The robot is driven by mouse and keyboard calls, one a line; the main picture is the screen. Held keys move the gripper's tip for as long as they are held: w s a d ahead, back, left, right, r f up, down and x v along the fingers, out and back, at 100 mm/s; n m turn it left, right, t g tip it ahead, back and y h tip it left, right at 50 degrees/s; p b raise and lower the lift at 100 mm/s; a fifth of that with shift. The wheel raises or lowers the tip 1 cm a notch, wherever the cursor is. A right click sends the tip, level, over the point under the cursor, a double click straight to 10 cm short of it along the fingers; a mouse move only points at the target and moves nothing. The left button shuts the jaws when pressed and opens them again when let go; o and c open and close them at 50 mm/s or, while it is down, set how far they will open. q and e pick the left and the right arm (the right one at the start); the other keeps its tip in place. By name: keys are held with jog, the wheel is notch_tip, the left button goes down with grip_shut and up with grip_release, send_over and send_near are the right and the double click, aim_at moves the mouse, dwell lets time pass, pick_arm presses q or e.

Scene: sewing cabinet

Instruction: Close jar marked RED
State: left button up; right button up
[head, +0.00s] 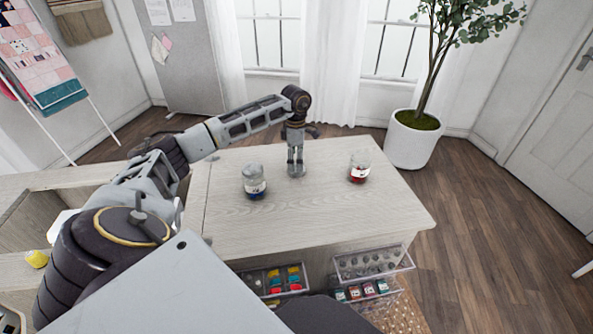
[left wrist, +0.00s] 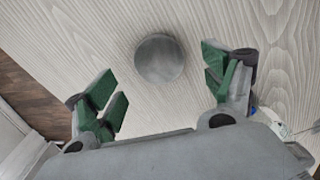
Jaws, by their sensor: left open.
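A glass jar with red contents and a white label, the red jar (head: 359,168), stands upright on the right part of the pale wooden tabletop (head: 330,215). Its top looks clear, with no lid visible. A round grey lid (left wrist: 160,58) lies on the tabletop in the left wrist view. My left gripper (head: 296,170) points down over the table between the two jars, left of the red jar. Its green-padded fingers (left wrist: 163,84) are open, apart on either side of the lid and not visibly touching it. My right gripper is not in view.
A jar with blue contents (head: 255,183) stands just left of my left gripper. Open clear drawers (head: 372,264) with spools and small items stick out below the table front. A potted plant (head: 412,140) stands behind the table. The front tabletop is clear.

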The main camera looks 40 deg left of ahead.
aim_at(295, 168)
pick_arm(q)
notch_tip(295, 168, down, 3)
jog(key=shift+s+a, duration=0.1)
jog(key=shift+a, duration=0.05)
jog(key=shift+f, duration=0.2)
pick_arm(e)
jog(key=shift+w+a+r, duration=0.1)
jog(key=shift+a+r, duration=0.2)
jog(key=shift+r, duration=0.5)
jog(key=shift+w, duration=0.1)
pick_arm(q)
jog(key=c, duration=0.7)
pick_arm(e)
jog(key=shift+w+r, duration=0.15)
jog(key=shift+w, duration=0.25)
pick_arm(q)
jog(key=shift+c, duration=0.2)
